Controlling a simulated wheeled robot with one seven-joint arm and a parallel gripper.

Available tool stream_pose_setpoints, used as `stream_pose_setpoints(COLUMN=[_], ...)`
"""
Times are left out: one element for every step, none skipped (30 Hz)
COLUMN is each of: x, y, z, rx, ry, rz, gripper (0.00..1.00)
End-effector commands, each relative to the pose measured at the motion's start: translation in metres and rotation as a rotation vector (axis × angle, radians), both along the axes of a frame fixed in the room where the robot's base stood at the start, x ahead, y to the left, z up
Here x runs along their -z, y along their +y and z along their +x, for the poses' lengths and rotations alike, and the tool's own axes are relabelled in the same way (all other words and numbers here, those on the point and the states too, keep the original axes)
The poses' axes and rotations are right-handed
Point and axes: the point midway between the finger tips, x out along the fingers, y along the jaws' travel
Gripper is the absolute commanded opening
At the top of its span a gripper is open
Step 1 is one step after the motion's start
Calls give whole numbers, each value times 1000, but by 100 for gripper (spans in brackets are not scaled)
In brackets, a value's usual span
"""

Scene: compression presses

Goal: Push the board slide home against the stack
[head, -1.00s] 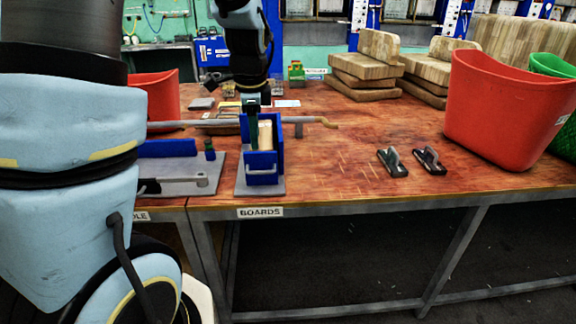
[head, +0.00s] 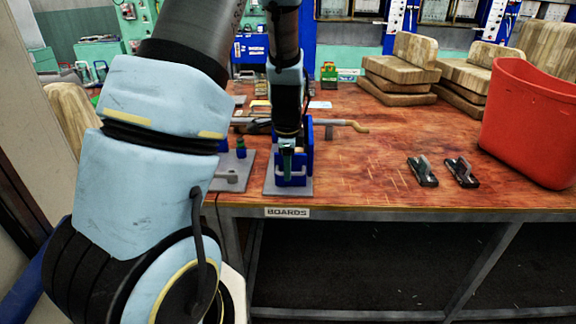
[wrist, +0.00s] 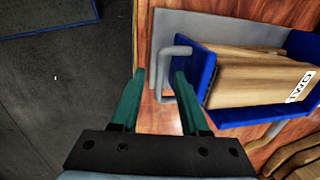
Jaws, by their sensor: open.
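The blue board slide (wrist: 208,78) is an upright plate with a grey bar handle (wrist: 182,50) on its outer face. It stands beside the wooden board stack (wrist: 262,72) in the wrist view; whether they touch I cannot tell. The stack sits in a blue holder (head: 308,150) on a grey base plate (head: 300,190) at the table's front edge. My gripper (wrist: 160,75) is open, its green fingers pointing at the handle. Part of the handle lies between the fingertips. In the head view my gripper (head: 287,150) is over the front of the holder and hides the stack.
A BOARDS label (head: 287,212) is on the table edge below the holder. A long bar (head: 342,123) runs behind it. Two black clamps (head: 422,171) lie to the right, with a red bin (head: 530,125) beyond. The table (head: 380,200) between is clear.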

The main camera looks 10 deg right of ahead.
Motion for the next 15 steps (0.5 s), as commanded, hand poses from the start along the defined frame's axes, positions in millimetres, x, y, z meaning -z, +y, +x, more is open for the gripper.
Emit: stream_pose_setpoints(x=[1, 1, 1, 1, 1, 1, 1, 1, 1, 1, 1, 1, 1, 1, 1], y=[0, 0, 0, 0, 0, 0, 0, 0, 0, 0, 0, 0, 0, 0, 0], z=[0, 0, 0, 0, 0, 0, 0, 0, 0, 0, 0, 0, 0, 0, 0], rx=[0, 0, 0, 0, 0, 0, 0, 0, 0, 0, 0, 0, 0, 0, 0], ry=[0, 0, -1, 0, 0, 0, 0, 0, 0, 0, 0, 0, 0, 0, 0], rz=[0, 0, -1, -1, -1, -1, -1, 0, 0, 0, 0, 0, 0, 0, 0], gripper=[45, 45, 45, 45, 45, 45, 45, 44, 39, 36, 32, 28, 24, 21, 17])
